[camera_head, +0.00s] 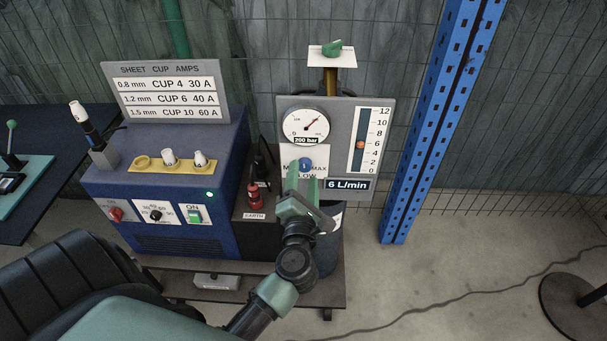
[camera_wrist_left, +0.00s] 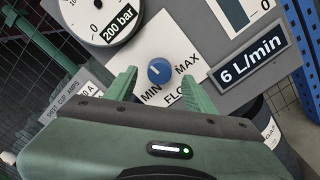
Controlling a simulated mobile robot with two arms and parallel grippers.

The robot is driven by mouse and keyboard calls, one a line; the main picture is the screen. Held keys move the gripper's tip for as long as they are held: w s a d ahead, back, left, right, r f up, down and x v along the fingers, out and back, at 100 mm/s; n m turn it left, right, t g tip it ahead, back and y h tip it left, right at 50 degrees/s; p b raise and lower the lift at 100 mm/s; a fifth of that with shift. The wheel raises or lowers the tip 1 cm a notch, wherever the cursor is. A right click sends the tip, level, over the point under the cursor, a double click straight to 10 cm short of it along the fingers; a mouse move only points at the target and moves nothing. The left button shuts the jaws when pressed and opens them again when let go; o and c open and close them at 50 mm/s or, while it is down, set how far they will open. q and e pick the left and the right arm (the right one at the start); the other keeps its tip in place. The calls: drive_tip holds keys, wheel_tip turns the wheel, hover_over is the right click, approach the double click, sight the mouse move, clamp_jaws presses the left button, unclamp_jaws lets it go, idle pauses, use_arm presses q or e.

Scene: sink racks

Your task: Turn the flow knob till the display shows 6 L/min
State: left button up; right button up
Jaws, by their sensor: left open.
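The blue flow knob (camera_wrist_left: 159,71) sits on a white plate marked MIN, MAX and FLOW; it also shows in the head view (camera_head: 306,164). The display (camera_head: 347,185) reads 6 L/min, and the same reading shows in the left wrist view (camera_wrist_left: 252,62). The orange marker (camera_head: 360,145) on the upright scale stands at about 6. My left gripper (camera_wrist_left: 160,88) is open, with its green fingers on either side of the knob and apart from it in the wrist view. The right gripper is not in view.
A pressure gauge (camera_head: 306,126) reading 200 bar sits above the knob on the grey panel. A blue welding machine (camera_head: 180,185) stands to the left. A blue rack post (camera_head: 430,130) rises to the right. A green valve handle (camera_head: 332,48) is above the panel.

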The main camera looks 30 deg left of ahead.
use_arm(q)
drive_tip(key=b+v, duration=0.1)
drive_tip(key=v, duration=0.5)
drive_tip(key=shift+s, duration=0.1)
drive_tip(key=s+d+f+m+g+h, duration=0.1)
drive_tip(key=d+f+m+h, duration=0.25)
drive_tip(key=f+m, duration=0.55)
drive_tip(key=s+d+f+m+h, duration=0.25)
drive_tip(key=d+f+m, duration=0.2)
drive_tip(key=f, duration=0.75)
drive_tip(key=d+f+m+g+h, duration=0.1)
drive_tip(key=d+f+m+h, duration=0.3)
drive_tip(key=f+m, duration=0.55)
drive_tip(key=s+f+m+g+h, duration=0.1)
drive_tip(key=s+f+m+g, duration=0.45)
drive_tip(key=s+f, duration=0.9)
drive_tip(key=s+a+f+m+g, duration=0.3)
drive_tip(key=s+f, duration=0.2)
drive_tip(key=s, duration=0.4)
drive_tip(key=s+a+f+m+g+y, duration=0.1)
drive_tip(key=s+a+f+m+g, duration=0.2)
drive_tip(key=s+f, duration=0.3)
drive_tip(key=s+a, duration=0.1)
drive_tip(key=s, duration=0.3)
drive_tip(key=shift+s+a+f+g, duration=0.15)
drive_tip(key=shift+a+g, duration=0.15)
drive_tip(key=shift+g, duration=0.05)
